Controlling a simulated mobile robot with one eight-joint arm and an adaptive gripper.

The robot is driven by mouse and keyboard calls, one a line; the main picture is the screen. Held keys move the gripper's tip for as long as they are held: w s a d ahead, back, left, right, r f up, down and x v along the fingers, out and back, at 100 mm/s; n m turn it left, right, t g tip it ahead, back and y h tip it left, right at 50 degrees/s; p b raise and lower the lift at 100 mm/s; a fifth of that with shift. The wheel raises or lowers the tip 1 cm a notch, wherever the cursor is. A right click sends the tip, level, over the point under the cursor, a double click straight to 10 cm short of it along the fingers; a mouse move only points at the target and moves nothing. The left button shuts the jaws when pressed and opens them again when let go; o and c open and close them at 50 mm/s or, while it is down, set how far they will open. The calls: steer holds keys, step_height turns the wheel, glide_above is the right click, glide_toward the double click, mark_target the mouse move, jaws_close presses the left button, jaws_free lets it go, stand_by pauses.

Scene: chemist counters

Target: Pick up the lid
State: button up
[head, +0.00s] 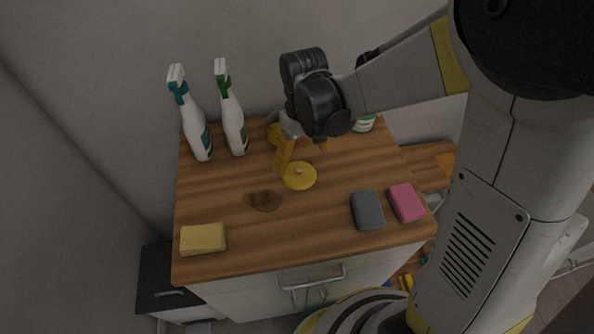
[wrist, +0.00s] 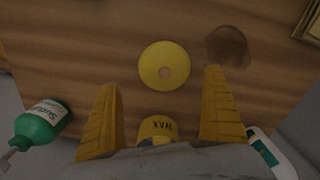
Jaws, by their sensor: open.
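Two spray bottles (head: 195,125) (head: 232,115) stand at the back left. A yellow sponge (head: 203,239) lies front left; a grey sponge (head: 367,210) and a pink sponge (head: 406,203) lie at right. A dark stain (head: 265,200) is beside the lid. A green-and-white bottle (head: 364,123) stands at the back.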

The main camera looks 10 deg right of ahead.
mark_target(299, 169)
steer(key=f+b, duration=0.2)
steer(key=f, duration=0.1)
steer(key=f+b, duration=0.1)
steer(key=f, duration=0.1)
steer(key=shift+a+f, duration=0.2)
steer(key=shift+a, duration=0.2)
steer(key=shift+s+r, duration=0.1)
steer(key=shift+c, duration=0.4)
steer(key=c, duration=1.5)
